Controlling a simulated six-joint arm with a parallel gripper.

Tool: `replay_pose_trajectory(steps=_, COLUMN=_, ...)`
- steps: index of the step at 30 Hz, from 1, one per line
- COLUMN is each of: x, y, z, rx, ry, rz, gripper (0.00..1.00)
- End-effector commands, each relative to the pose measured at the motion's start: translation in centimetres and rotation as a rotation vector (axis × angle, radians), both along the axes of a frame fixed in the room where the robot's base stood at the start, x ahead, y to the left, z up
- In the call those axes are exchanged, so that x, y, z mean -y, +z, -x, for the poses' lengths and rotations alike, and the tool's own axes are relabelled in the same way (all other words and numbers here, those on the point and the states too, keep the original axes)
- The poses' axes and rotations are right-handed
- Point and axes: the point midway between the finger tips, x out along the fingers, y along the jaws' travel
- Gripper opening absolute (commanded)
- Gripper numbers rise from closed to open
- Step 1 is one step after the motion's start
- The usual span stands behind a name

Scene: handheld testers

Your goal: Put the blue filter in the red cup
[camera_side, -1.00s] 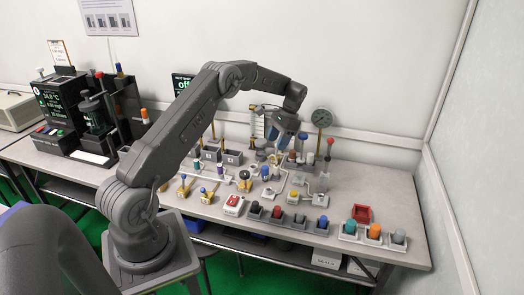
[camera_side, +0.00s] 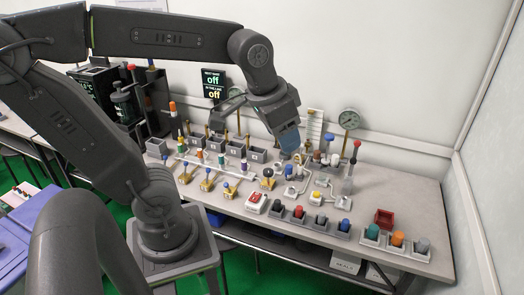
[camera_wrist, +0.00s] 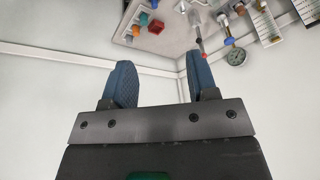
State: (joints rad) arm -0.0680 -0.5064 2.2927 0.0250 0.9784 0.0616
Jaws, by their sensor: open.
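A small red open-topped box (camera_side: 384,217), the only red cup-like thing I can make out, sits near the bench's right end. It also shows in the wrist view (camera_wrist: 156,28). A blue-topped piece (camera_side: 345,225), which looks like the blue filter, stands upright in the right end of a row of grey holders. My gripper (camera_side: 289,140) is above the back middle of the bench, left of both. In the wrist view its blue fingers (camera_wrist: 162,78) are spread with nothing between them.
A grey rack with teal (camera_side: 373,231), orange (camera_side: 397,238) and grey (camera_side: 421,243) pieces stands in front of the red box. A round gauge (camera_side: 349,119) on a post and a red-topped post (camera_side: 356,150) rise right of my gripper.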

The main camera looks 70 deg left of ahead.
Motion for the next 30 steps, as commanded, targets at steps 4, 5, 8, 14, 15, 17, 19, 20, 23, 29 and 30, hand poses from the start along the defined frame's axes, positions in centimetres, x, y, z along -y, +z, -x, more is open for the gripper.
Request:
replay_pose_trajectory(steps=4, x=1.5, y=-1.1, z=3.5, rx=0.083, ry=-0.008, rz=0.029, gripper=0.53)
replay_pose_trajectory(steps=5, x=1.7, y=-1.3, z=4.0, rx=0.092, ry=-0.008, rz=0.034, gripper=0.53)
replay_pose_trajectory(steps=8, x=2.0, y=-1.8, z=4.8, rx=0.113, ry=-0.009, rz=0.044, gripper=0.48)
replay_pose_trajectory(steps=14, x=2.1, y=-2.0, z=5.0, rx=0.118, ry=-0.008, rz=0.048, gripper=0.35)
replay_pose_trajectory(steps=15, x=2.1, y=-2.0, z=5.0, rx=0.118, ry=-0.008, rz=0.048, gripper=0.35)
replay_pose_trajectory(steps=17, x=2.1, y=-1.9, z=5.0, rx=0.118, ry=-0.008, rz=0.048, gripper=0.35)
replay_pose_trajectory(steps=19, x=2.1, y=-1.9, z=5.0, rx=0.117, ry=-0.008, rz=0.048, gripper=0.35)
replay_pose_trajectory(steps=20, x=2.1, y=-1.9, z=5.0, rx=0.117, ry=-0.008, rz=0.048, gripper=0.35)
replay_pose_trajectory(steps=23, x=2.0, y=-1.9, z=4.8, rx=0.115, ry=0.0, rz=0.047, gripper=0.35)
replay_pose_trajectory(steps=29, x=-0.3, y=-2.5, z=1.4, rx=0.088, ry=0.15, rz=0.034, gripper=0.35)
replay_pose_trajectory(steps=30, x=-1.2, y=-2.7, z=0.2, rx=0.081, ry=0.203, rz=0.031, gripper=0.35)
